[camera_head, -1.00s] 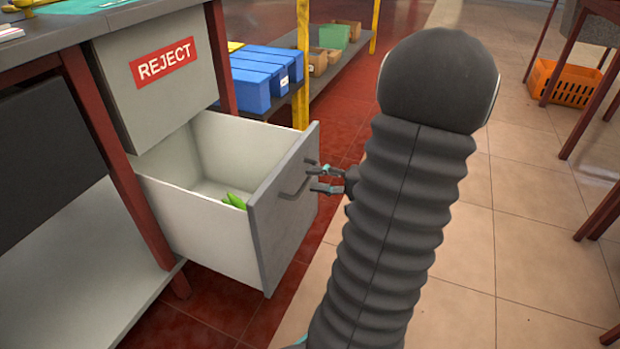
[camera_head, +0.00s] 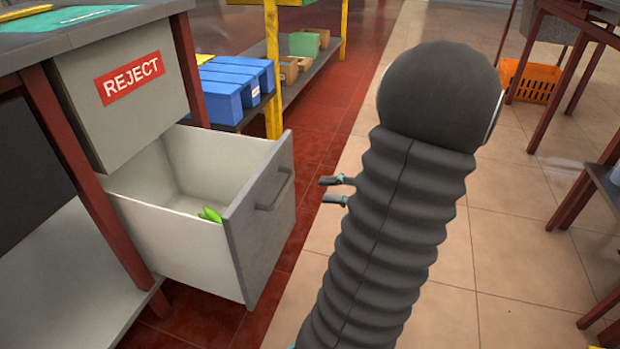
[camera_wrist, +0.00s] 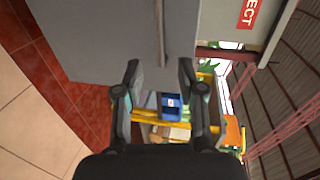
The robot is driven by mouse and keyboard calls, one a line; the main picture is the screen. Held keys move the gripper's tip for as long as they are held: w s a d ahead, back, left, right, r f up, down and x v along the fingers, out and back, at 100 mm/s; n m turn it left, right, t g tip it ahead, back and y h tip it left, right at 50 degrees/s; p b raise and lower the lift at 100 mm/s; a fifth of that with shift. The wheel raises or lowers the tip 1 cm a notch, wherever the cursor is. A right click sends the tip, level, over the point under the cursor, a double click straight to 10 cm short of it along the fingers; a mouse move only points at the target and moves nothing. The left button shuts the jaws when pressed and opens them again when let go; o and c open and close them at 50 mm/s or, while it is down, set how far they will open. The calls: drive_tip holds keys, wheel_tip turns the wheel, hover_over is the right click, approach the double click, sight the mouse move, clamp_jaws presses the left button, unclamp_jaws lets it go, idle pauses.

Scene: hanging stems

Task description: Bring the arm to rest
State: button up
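My gripper (camera_head: 334,190) is open and empty in the head view, to the right of the open drawer (camera_head: 265,245) and apart from its handle (camera_head: 272,193). My dark ribbed arm hides part of the gripper's wrist. In the wrist view, both fingers of my gripper (camera_wrist: 161,85) are spread. The grey drawer front (camera_wrist: 105,30) and its handle (camera_wrist: 161,35) lie beyond the fingertips. A green piece (camera_head: 209,215) lies inside the drawer.
A cabinet with a red REJECT sign (camera_head: 130,78) stands above the drawer. Blue bins (camera_head: 225,95) sit on a shelf behind, by a yellow post (camera_head: 271,70). An orange crate (camera_head: 531,81) is under a table at the right. Tiled floor (camera_head: 500,250) is clear right of my arm.

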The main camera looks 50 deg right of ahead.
drive_tip(key=w+a+r+n+g+p, duration=0.1)
drive_tip(key=a+r+n+g+p, duration=0.15)
drive_tip(key=a, duration=0.45)
drive_tip(key=w+a+r+n+g+y+p, duration=0.1)
drive_tip(key=a+n+g, duration=0.1)
drive_tip(key=a+g, duration=0.35)
drive_tip(key=w+a+r+n+g+p, duration=0.1)
drive_tip(key=w+a+r+n+g, duration=0.1)
drive_tip(key=a, duration=0.6)
drive_tip(key=s+a+r+n+h+p, duration=0.2)
drive_tip(key=a+r+n+h+p, duration=0.1)
drive_tip(key=a+r, duration=0.2)
drive_tip(key=s+a+r+n+t+h+p, duration=0.1)
drive_tip(key=s+a+r+n+h+p, duration=0.2)
drive_tip(key=a+r, duration=0.3)
drive_tip(key=shift+a+r+h, duration=0.25)
drive_tip(key=shift+a+h, duration=0.05)
drive_tip(key=shift+h, duration=0.4)
drive_tip(key=shift+s+n, duration=0.15)
drive_tip(key=shift+n, duration=0.1)
